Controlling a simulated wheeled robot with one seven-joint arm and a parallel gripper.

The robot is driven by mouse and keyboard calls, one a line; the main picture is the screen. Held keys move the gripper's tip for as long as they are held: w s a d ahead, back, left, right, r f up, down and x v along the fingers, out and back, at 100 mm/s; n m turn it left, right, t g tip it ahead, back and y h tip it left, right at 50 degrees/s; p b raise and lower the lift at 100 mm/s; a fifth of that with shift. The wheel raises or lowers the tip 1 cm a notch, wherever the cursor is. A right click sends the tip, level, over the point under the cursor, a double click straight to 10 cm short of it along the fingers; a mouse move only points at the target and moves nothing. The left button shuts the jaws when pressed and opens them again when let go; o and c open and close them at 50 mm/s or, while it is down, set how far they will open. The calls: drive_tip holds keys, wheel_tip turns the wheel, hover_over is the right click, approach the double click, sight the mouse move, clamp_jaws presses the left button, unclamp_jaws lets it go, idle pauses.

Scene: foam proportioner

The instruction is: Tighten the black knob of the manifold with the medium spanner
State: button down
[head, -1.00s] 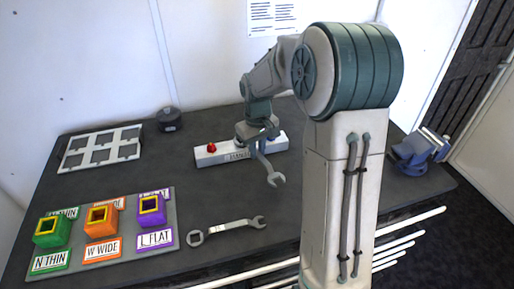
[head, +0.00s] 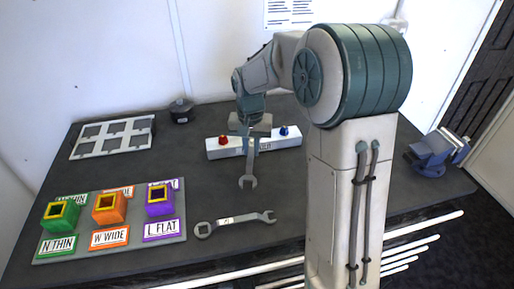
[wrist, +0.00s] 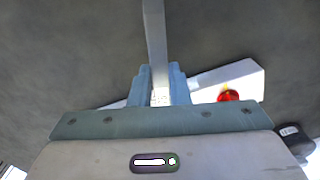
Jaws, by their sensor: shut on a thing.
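The manifold is a white bar (head: 224,147) on the dark bench, with a red knob (head: 223,141) on its left and a blue knob (head: 283,131) on its right. The wrist view shows the red knob (wrist: 228,95) right of my fingers. No black knob shows; my gripper and arm cover the manifold's middle. My gripper (head: 249,142) is shut on a grey spanner (head: 248,172), over the middle of the manifold. Its open jaw end points toward the bench front. In the wrist view the spanner (wrist: 155,40) runs up from between my fingers (wrist: 158,90). I cannot read its size.
Another spanner (head: 236,221) lies at the bench's front. A grey board (head: 178,232) with green, orange and purple sockets is at front left. A white frame (head: 112,139) and a dark round item (head: 181,110) lie behind. A blue vise (head: 436,152) is at right.

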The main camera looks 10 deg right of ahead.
drive_tip(key=a+m, duration=0.1)
drive_tip(key=w+a+m, duration=0.1)
drive_tip(key=m, duration=0.1)
drive_tip(key=shift+w+a+m, duration=0.25)
drive_tip(key=shift+a+m, duration=0.05)
drive_tip(key=shift+a, duration=0.1)
drive_tip(key=shift+w+a+m, duration=0.5)
drive_tip(key=shift+m, duration=0.35)
drive_tip(key=shift+w+a+m, duration=0.45)
drive_tip(key=shift+w+m, duration=0.05)
drive_tip(key=shift+m, duration=0.35)
drive_tip(key=shift+s+d+n, duration=0.45)
drive_tip(key=shift+s+n, duration=0.05)
drive_tip(key=shift+n, duration=0.2)
drive_tip(key=shift+s+r, duration=0.1)
drive_tip(key=shift+r, duration=0.2)
drive_tip(key=shift+r+p, duration=2.15)
drive_tip(key=shift+r, duration=0.55)
drive_tip(key=shift+s, duration=0.1)
